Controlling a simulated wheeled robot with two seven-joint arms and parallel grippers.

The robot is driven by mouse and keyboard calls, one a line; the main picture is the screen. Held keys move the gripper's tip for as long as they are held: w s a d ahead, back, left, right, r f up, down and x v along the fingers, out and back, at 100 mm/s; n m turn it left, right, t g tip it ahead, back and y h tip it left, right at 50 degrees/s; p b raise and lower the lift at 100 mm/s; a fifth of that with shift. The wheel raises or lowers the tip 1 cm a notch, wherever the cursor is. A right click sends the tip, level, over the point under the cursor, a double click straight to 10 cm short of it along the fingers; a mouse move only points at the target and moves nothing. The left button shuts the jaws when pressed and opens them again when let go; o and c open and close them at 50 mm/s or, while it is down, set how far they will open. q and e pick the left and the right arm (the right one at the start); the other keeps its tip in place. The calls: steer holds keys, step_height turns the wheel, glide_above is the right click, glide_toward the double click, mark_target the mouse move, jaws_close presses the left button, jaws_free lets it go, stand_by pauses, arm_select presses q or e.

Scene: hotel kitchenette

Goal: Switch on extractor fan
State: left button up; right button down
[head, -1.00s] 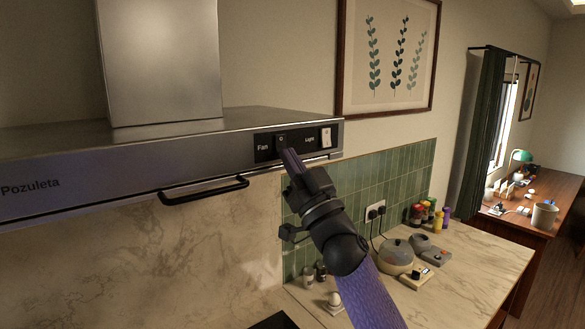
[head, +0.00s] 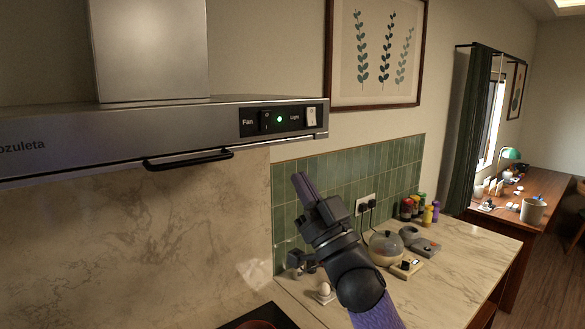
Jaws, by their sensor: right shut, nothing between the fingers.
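The extractor hood (head: 150,135) is a brushed metal unit on the wall at the left. Its black switch panel (head: 284,120) is at the right end of the front face. The dark fan switch (head: 266,121) sits beside the word "Fan". The white light switch (head: 311,116) is at the panel's right end. My right gripper (head: 301,179) is shut and empty, below the panel and apart from it, in front of the green tiles. My left gripper is not in view.
A black handle bar (head: 189,160) runs under the hood's front edge. On the marble counter (head: 465,248) stand a round pot (head: 386,246), several coloured jars (head: 419,209) and a small white item (head: 325,291). A framed leaf picture (head: 376,50) hangs on the wall.

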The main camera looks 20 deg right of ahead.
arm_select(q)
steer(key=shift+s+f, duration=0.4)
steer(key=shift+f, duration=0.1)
arm_select(e)
steer(key=v, duration=0.3)
steer(key=shift+s, duration=0.15)
